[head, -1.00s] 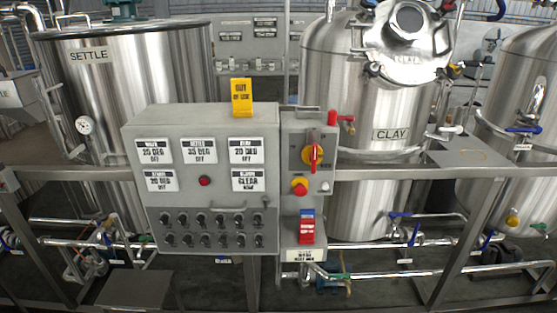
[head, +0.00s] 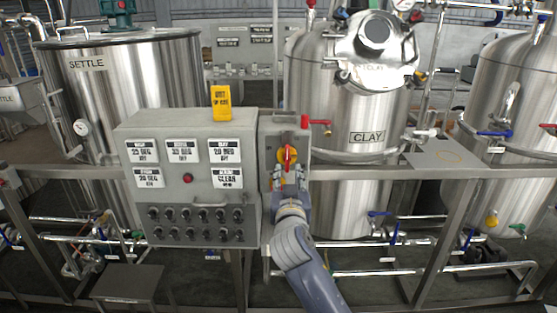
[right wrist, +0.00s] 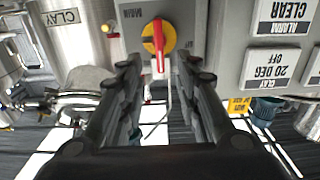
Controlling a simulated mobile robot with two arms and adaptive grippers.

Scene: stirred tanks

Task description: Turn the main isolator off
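The main isolator (head: 288,155) is a red handle on a yellow round plate, on the narrow grey box right of the control panel. Its handle stands upright. My right gripper (head: 289,178) is just below and in front of it, covering the lower part of the box. In the right wrist view, which is upside down, the isolator (right wrist: 158,36) shows beyond the fingertips, in line with the gap. The two fingers of the right gripper (right wrist: 156,66) are apart with nothing between them. My left gripper is not in view.
The grey control panel (head: 188,195) with labels and knobs is left of the isolator. A red-handled valve (head: 318,122) sticks out at its upper right. A yellow tag (head: 221,103) stands on the panel. The CLAY tank (head: 345,190) is behind, and a rail (head: 400,172) runs right.

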